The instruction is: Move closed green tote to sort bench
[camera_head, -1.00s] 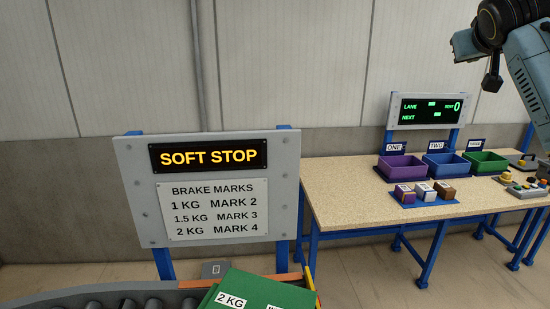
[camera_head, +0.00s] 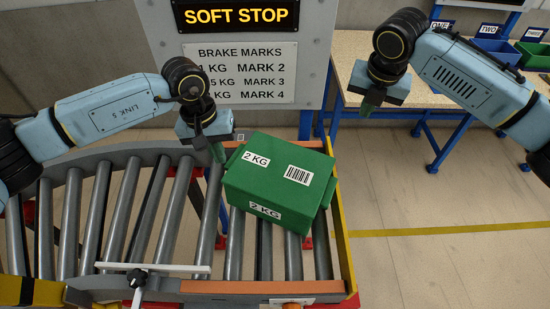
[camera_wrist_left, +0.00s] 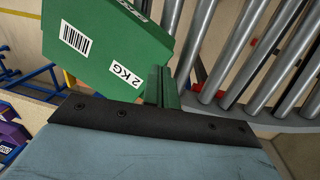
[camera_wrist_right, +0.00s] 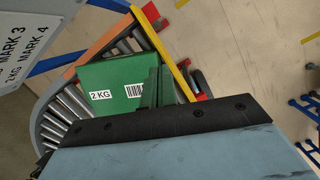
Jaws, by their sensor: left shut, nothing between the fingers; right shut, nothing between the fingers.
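The closed green tote (camera_head: 278,180), labelled 2 KG, sits slightly turned on the rollers at the conveyor's right end. My left gripper (camera_head: 217,152) is shut and empty, just off the tote's upper left corner. In the left wrist view its green fingers (camera_wrist_left: 160,88) appear beside the tote (camera_wrist_left: 100,50); contact cannot be told. My right gripper (camera_head: 368,105) is shut and empty, up and right of the tote and apart from it. The tote also shows beyond its fingers in the right wrist view (camera_wrist_right: 115,78). The sort bench (camera_head: 425,97) stands at the back right.
The SOFT STOP sign panel (camera_head: 310,60) stands behind the conveyor. The conveyor end has a yellow side rail (camera_head: 342,240) and an orange front edge (camera_head: 260,287). A white bar with a black knob (camera_head: 137,278) lies at the front. Blue and green bins (camera_head: 535,55) stand on the bench. Floor at right is clear.

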